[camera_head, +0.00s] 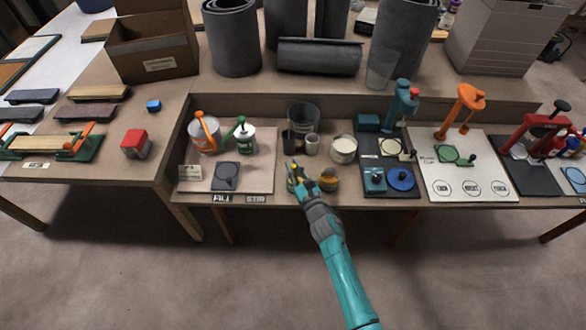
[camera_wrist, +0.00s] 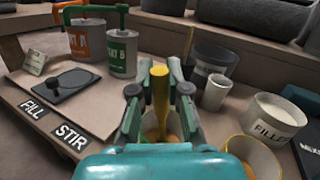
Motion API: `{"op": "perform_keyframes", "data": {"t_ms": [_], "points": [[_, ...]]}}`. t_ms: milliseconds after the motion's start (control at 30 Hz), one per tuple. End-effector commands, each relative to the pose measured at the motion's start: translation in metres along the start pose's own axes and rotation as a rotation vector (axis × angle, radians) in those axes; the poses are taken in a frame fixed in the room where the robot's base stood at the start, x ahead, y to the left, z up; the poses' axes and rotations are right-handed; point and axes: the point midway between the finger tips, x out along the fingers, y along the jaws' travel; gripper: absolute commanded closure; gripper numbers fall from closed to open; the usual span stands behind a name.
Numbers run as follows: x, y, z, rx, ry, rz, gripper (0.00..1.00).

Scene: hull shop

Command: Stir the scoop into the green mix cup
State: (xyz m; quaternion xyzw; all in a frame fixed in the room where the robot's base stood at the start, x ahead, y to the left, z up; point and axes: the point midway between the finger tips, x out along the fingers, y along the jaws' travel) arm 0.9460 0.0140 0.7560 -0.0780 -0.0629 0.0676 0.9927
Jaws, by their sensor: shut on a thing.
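My gripper (camera_head: 301,181) is shut on the yellow-orange handle of the scoop (camera_wrist: 160,88), which stands nearly upright between the fingers in the wrist view. The green mix cup (camera_head: 291,184) is at the bench's front edge, directly beneath and partly behind my gripper. In the wrist view its yellowish inside shows between and below the fingers. The scoop's lower end runs down toward this cup, but the fingers hide its tip, so I cannot tell how deep it sits. A yellow-rimmed cup (camera_head: 328,179) stands just right of my gripper; it also shows in the wrist view (camera_wrist: 250,147).
The filler tub (camera_head: 343,150), a white cup (camera_head: 312,146) and a dark bucket (camera_head: 304,114) stand behind. Orange and green pump cans (camera_head: 203,138) stand left on a board with FILL (camera_wrist: 33,108) and STIR (camera_wrist: 70,136) labels. A station board (camera_head: 391,146) is at right.

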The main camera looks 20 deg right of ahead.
Motion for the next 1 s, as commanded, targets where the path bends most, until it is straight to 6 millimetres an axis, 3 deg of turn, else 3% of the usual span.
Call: {"op": "perform_keyframes", "data": {"t_ms": [467, 1000], "points": [[0.001, 0.004, 0.001, -0.001, 0.002, 0.0, 1.0], [0.001, 0.005, 0.037, -0.002, 0.002, 0.002, 1.0]]}}
